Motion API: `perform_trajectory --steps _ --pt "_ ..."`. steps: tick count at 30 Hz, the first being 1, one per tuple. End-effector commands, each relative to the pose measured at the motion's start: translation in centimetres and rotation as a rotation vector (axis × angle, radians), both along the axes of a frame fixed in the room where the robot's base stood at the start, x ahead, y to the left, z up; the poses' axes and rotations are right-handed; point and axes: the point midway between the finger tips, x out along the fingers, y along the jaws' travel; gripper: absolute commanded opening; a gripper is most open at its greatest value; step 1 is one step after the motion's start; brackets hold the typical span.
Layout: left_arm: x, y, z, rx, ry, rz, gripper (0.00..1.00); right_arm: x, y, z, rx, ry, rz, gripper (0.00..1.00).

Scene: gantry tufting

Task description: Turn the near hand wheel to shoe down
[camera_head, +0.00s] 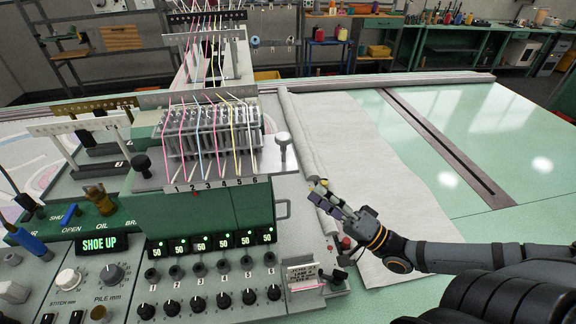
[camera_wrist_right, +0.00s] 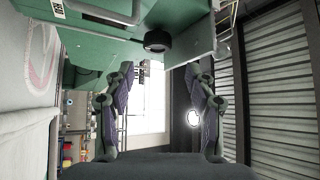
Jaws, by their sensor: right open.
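A dark round hand wheel (camera_wrist_right: 157,40) shows in the right wrist view, on the green machine housing (camera_wrist_right: 95,45). It lies ahead of and between my right fingers, apart from them. The display (camera_head: 99,243) reads SHOE UP. My left gripper is out of view.
A rolled cloth edge (camera_head: 308,150) and grey sheet (camera_head: 350,155) lie behind my right gripper. A red knob (camera_head: 346,243) and a small sign (camera_head: 303,274) stand close below it. Threads rise from the needle block (camera_head: 210,130). The pale green table (camera_head: 490,135) is mostly clear.

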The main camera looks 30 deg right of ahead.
Motion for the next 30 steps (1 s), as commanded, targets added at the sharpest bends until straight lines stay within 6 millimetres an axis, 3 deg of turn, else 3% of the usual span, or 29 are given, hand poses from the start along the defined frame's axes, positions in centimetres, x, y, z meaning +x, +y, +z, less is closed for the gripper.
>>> perform_trajectory --steps 3,7,15,30 --pt "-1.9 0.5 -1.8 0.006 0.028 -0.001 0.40 1.2 0.9 -0.1 -0.002 -0.003 0.007 0.55" --pt "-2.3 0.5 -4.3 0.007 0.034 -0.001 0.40 3.5 2.3 0.7 -0.001 -0.008 0.002 0.55" --pt "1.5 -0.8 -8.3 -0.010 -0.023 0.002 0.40 7.2 4.5 2.4 -0.003 -0.005 -0.004 0.55" --pt "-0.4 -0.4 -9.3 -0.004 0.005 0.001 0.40 8.0 5.2 3.4 -0.005 0.001 -0.001 0.53"
